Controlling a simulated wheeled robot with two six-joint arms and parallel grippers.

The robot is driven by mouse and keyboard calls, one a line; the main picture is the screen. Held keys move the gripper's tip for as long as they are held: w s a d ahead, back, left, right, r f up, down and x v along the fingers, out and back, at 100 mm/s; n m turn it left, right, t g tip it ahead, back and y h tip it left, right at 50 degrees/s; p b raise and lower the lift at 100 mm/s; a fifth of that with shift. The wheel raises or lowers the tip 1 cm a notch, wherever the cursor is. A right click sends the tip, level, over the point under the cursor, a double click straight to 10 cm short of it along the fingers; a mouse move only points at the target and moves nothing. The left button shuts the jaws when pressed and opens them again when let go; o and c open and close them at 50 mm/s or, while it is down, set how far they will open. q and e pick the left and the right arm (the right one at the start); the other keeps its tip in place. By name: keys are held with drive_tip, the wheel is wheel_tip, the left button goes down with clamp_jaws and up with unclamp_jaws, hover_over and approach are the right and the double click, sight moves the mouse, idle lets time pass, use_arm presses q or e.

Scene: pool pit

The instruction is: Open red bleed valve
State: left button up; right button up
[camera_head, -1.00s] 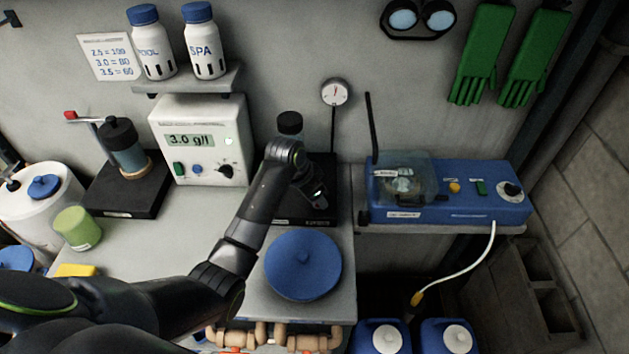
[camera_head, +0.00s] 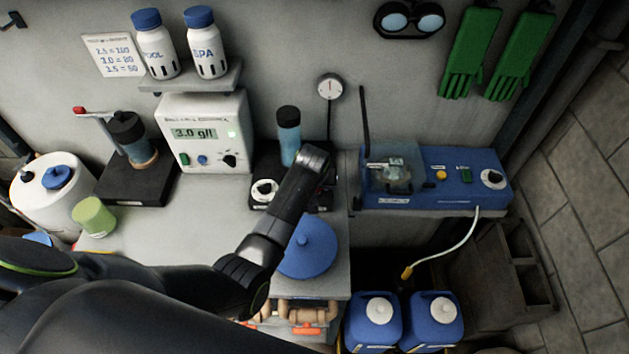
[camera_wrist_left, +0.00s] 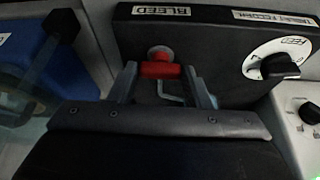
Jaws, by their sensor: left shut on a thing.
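The red bleed valve (camera_wrist_left: 160,71) shows in the left wrist view below the "BLEED" label, on the front of a black feeder box (camera_wrist_left: 205,42). Its red handle lies crosswise between the two fingers of my left gripper (camera_wrist_left: 163,82), which is shut on it. A bent metal piece shows just below the handle. In the head view my left gripper (camera_head: 324,190) is at the right end of the black box (camera_head: 262,158), and my wrist hides the valve. My right gripper is not in view.
The box has a white feed dial (camera_head: 264,192) and a blue cylinder (camera_head: 288,138). A blue round lid (camera_head: 310,252) lies close in front, partly behind my arm. A blue machine (camera_head: 440,180) stands right. The meter (camera_head: 205,135) and a green cup (camera_head: 93,217) are left.

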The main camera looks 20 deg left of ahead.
use_arm(q)
drive_tip(key=shift+n, duration=0.5)
drive_tip(key=o, duration=1)
drive_tip(key=b+v, duration=0.1)
drive_tip(key=v, duration=0.4)
drive_tip(key=b+v, duration=0.1)
drive_tip(key=v, duration=0.5)
drive_tip(key=b+v, duration=0.1)
drive_tip(key=v, duration=0.5)
drive_tip(key=shift+d+r, duration=0.2)
drive_tip(key=shift+d, duration=0.15)
